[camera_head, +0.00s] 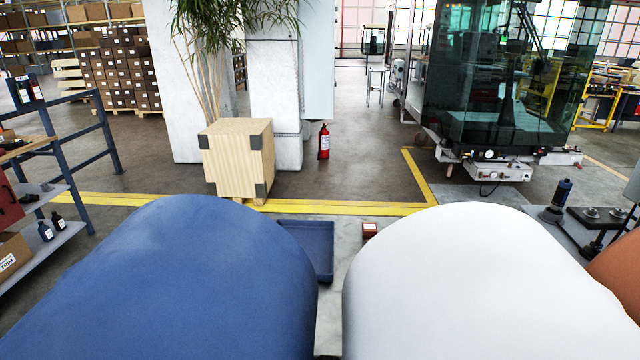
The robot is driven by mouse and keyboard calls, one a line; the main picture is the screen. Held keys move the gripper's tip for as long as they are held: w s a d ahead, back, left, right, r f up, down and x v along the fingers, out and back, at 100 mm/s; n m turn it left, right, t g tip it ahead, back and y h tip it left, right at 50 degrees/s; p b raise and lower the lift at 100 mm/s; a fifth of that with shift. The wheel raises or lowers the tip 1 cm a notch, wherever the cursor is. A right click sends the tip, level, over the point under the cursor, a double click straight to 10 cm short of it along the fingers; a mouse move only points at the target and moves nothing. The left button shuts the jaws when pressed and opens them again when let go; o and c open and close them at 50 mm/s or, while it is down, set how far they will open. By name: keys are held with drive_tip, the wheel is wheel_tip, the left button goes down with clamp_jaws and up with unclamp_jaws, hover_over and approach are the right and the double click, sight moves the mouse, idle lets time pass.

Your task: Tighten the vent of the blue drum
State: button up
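A large blue rounded body (190,285), which looks like the blue drum, fills the lower left, close to the camera. Its top is smooth and curved, and its lower part runs out of the picture. No vent can be made out on the part that shows. My gripper is not in view.
A white rounded body (480,285) stands right of the blue one, across a narrow gap. An orange-brown one (622,275) shows at the right edge. A blue tray (322,250) and small red-brown box (369,230) lie beyond. A wooden crate (225,165) stands farther back; grey floor is open.

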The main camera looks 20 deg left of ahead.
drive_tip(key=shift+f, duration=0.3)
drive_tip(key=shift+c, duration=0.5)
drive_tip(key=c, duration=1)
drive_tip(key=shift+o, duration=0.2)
